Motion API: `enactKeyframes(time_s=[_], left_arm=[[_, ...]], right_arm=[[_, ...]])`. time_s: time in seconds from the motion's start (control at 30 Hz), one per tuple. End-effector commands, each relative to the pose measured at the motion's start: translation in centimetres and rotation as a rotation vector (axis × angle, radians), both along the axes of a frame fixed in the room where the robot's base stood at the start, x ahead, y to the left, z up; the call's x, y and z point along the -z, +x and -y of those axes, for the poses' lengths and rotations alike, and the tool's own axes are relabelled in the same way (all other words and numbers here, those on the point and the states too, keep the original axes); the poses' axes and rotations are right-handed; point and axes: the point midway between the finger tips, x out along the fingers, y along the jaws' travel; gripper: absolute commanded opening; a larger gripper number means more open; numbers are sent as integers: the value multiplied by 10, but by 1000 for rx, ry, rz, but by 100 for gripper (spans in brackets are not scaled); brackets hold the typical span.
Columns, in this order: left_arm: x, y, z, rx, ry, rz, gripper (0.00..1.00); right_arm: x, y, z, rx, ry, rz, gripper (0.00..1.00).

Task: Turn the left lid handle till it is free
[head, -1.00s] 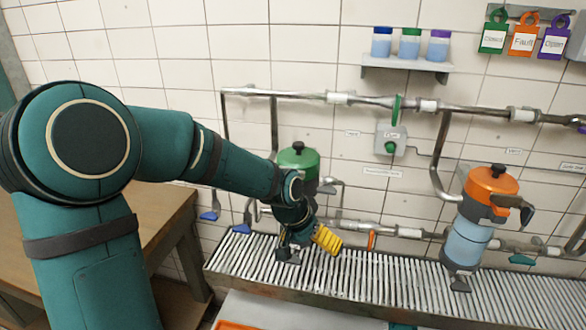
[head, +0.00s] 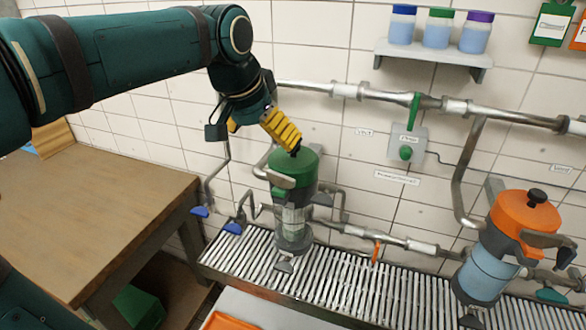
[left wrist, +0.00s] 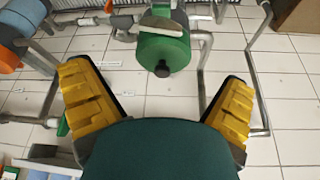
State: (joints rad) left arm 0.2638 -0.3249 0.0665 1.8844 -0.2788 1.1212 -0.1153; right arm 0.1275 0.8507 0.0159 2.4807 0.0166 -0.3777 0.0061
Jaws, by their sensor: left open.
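The left canister has a green lid (head: 293,166) with a small black knob (head: 296,151) on top. Its clear body (head: 293,222) stands upright on the slatted rack. My left gripper (head: 280,130), with yellow finger pads, is at the top of this lid, close to the knob. In the left wrist view the gripper (left wrist: 157,78) is open, its fingers spread wide. The green lid (left wrist: 163,50) and its knob (left wrist: 162,69) show between and beyond the fingers, with nothing held. Whether a finger touches the knob is unclear. My right gripper is not visible.
An orange-lidded canister (head: 525,212) stands at the right on the slatted rack (head: 345,275). Pipes (head: 345,90) and a switch box (head: 407,148) line the tiled wall. A shelf (head: 430,57) holds three jars. A wooden table (head: 90,215) is at the left.

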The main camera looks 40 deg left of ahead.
Motion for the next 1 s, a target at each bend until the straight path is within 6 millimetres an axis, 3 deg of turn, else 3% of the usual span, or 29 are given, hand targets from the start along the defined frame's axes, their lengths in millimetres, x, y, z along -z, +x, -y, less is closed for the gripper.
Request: enactKeyframes(time_s=[0.63, 1.0], left_arm=[[103, 41, -4, 0, -1, -5, 100], [126, 51, -5, -1, -1, -2, 100]], right_arm=[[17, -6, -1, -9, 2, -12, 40], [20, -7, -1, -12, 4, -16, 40]])
